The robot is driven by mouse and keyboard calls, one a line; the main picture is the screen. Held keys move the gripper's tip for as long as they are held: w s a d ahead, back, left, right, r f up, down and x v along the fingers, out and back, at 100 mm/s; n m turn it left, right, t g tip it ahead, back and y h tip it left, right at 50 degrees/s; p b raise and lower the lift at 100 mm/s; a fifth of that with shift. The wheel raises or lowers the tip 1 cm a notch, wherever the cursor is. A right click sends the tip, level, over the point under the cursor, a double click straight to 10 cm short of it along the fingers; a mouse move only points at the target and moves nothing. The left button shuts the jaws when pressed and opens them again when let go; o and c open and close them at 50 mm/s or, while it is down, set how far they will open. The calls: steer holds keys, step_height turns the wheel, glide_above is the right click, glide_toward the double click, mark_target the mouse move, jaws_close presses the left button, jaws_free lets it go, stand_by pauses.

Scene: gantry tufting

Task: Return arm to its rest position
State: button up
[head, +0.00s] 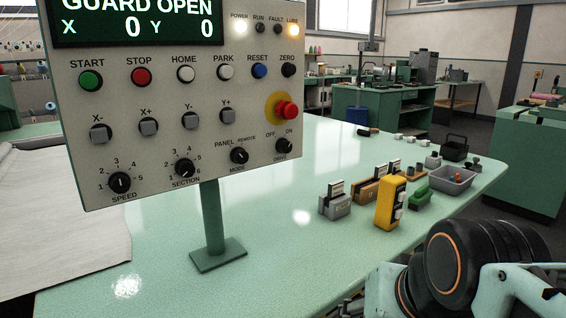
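My arm (455,265) shows at the bottom right corner, folded low in front of the green table's right edge. A large black joint with orange rings and pale blue links are visible. The fingers of my gripper do not show. The arm's lower part is cut off by the bottom edge of the picture. No object is seen held.
A control panel (190,130) reading "GUARD OPEN", X 0, Y 0 stands on a post at left. The green table (290,260) holds a yellow box (391,203), grey block (335,205), and grey tray (451,181). White cloth (60,220) lies left. The table's front middle is clear.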

step_height(320, 180, up, 33)
steer(key=s+n+p, duration=0.2)
steer(key=p, duration=3.3)
steer(key=shift+a+g+h, duration=0.15)
steer(key=shift+g+h, duration=0.15)
